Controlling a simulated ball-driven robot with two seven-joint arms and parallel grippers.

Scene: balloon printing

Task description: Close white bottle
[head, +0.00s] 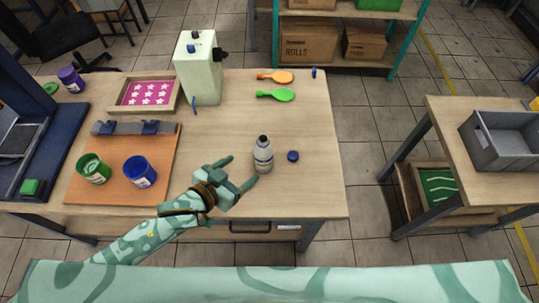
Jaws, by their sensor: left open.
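A white bottle (263,157) with a dark top stands upright near the front right of the wooden table. A small dark blue cap (293,156) lies on the table just right of the bottle. My left gripper (244,171) is open, with its two fingers pointing at the bottle from the left; one fingertip is close to the bottle's base. I cannot tell whether it touches the bottle. My right gripper is not in view.
A pale green container (199,70) stands at the table's back. Orange (275,76) and green (276,95) balloons lie behind the bottle. Green (94,170) and blue (140,172) paint cups stand on an orange board (90,193) at left.

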